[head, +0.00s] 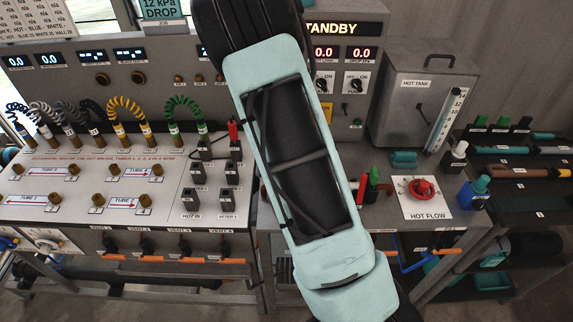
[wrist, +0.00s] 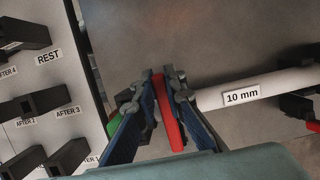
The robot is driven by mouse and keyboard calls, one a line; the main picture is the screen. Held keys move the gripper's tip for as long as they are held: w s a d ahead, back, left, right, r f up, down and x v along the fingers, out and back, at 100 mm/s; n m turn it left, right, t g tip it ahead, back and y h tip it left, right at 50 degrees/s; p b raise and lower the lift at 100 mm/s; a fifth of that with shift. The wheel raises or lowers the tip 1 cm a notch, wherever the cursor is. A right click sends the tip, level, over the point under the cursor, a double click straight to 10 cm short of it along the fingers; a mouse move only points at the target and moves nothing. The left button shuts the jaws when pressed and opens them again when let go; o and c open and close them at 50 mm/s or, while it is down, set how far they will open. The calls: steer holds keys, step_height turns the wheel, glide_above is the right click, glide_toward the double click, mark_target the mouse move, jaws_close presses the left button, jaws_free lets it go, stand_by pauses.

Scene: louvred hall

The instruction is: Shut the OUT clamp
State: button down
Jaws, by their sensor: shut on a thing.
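In the wrist view my gripper (wrist: 167,82) has its two blue fingers closed on an upright red piece (wrist: 170,118), which looks like a clamp handle. A green piece (wrist: 116,121) shows just left of the fingers, partly hidden by them. A white tube (wrist: 255,93) labelled 10 mm runs right from beside the fingertips. No OUT label is readable in either view, so I cannot confirm which clamp this is.
Black sockets (wrist: 35,103) marked AFTER and REST stand close left of the gripper. Another red and black part (wrist: 303,108) is at the right. In the head view, red and green handles (head: 374,177), the HOT FLOW knob (head: 421,189) and the hot tank (head: 412,100) stand right of my arm.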

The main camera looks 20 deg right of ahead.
steer(key=shift+w+f+g+y+p, duration=0.15)
steer(key=shift+f+g+y+p, duration=0.15)
steer(key=shift+f+g, duration=0.45)
steer(key=shift+r, duration=0.1)
steer(key=c, duration=2)
jaws_free()
steer(key=shift+o, duration=0.2)
step_height(320, 180, up, 12)
steer(key=s, duration=0.1)
steer(key=shift+s+a, duration=0.25)
steer(key=shift+s, duration=0.1)
